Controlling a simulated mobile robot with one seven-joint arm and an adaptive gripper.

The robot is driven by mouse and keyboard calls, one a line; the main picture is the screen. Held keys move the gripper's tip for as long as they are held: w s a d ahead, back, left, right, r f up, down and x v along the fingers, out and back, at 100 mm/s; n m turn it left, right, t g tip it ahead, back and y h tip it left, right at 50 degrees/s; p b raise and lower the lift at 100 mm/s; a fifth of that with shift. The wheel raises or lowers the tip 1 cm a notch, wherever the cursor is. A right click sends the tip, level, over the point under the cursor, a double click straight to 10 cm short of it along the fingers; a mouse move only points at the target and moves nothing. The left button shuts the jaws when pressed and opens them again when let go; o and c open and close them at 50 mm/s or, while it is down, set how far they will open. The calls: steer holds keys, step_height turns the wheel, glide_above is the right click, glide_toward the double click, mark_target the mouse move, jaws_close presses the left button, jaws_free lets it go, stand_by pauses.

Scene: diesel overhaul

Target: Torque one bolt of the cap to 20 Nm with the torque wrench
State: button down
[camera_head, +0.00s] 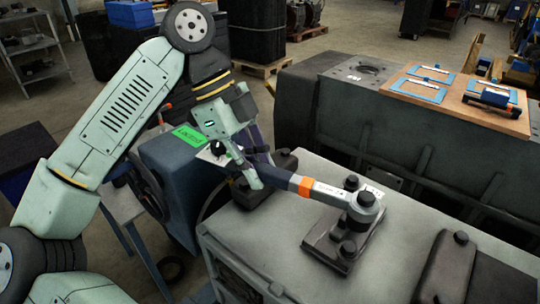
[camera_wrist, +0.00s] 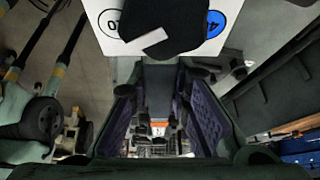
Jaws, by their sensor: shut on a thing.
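My gripper (camera_head: 254,170) is shut on the dark blue handle of the torque wrench (camera_head: 331,193), which also has an orange band and a grey shaft. The wrench lies nearly level, and its round head is over a bolt on the right side of the dark cap (camera_head: 322,243). Whether the head is fully seated on the bolt cannot be told.
The cap stands on a grey engine block (camera_head: 290,262). Another dark cap (camera_head: 445,265) lies at right. A wooden board (camera_head: 470,108) with blue-outlined places and a blue tool (camera_head: 494,97) rests at back right. A blue machine with a green label (camera_head: 190,137) stands beside my arm.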

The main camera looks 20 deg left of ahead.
steer(key=shift+s+d+f+n+t+b, duration=0.1)
steer(key=shift+s+f+n+t+b, duration=0.15)
steer(key=shift+s+f+n+b, duration=0.6)
steer(key=shift+s+f+n+t+b, duration=0.3)
steer(key=shift+s+f+b, duration=0.65)
steer(key=shift+f+b, duration=0.55)
steer(key=shift+s+d+f+n+t+b, duration=0.1)
steer(key=shift+s+f+n+t+b, duration=0.15)
steer(key=shift+s+f+n+b, duration=0.65)
steer(key=c, duration=2)
jaws_free()
steer(key=shift+f+m, duration=0.35)
steer(key=shift+f, duration=0.2)
jaws_close()
